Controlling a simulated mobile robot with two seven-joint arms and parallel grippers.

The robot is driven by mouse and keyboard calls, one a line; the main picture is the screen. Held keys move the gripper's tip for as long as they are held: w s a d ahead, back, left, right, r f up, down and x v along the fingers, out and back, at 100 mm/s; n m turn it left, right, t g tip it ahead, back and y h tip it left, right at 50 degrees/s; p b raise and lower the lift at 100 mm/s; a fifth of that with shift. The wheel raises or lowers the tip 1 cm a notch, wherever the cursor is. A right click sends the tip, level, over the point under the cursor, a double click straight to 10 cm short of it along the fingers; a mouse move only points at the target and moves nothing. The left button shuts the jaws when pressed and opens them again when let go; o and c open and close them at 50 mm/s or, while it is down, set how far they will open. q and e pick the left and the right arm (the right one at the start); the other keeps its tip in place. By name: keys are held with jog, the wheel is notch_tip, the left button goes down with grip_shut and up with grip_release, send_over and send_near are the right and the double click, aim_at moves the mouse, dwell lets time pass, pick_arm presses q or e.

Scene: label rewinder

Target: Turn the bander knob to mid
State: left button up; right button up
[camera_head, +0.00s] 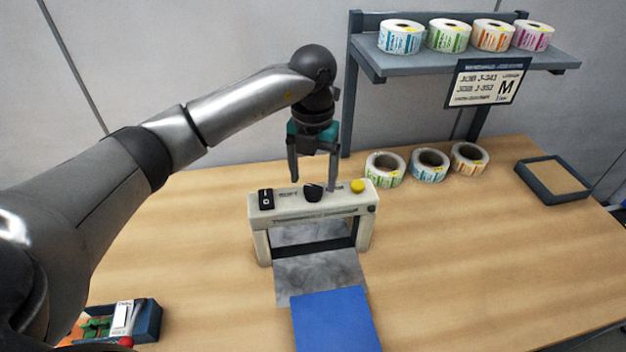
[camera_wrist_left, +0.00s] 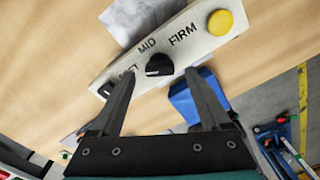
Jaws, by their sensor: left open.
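The bander (camera_head: 362,207) is a cream arch-shaped machine standing on the table. Its black knob (camera_head: 312,192) sits on the top panel between a black switch and a yellow button. In the left wrist view the knob (camera_wrist_left: 158,65) has a small pale mark, and the panel reads MID and FIRM; a third word is partly covered by a finger. The mark seems to face away from FIRM, but its exact setting is unclear. My left gripper (camera_head: 312,184) is open, fingers pointing down on either side of the knob with gaps. My right gripper is not in view.
The yellow button (camera_head: 358,186) and black switch (camera_head: 265,199) flank the knob. Label rolls (camera_head: 384,169) stand behind right, below a shelf (camera_head: 470,50) with more rolls. A dark tray (camera_head: 553,196) is at right.

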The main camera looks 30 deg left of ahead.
pick_arm(q)
jog(key=shift+f, duration=1)
grip_shut()
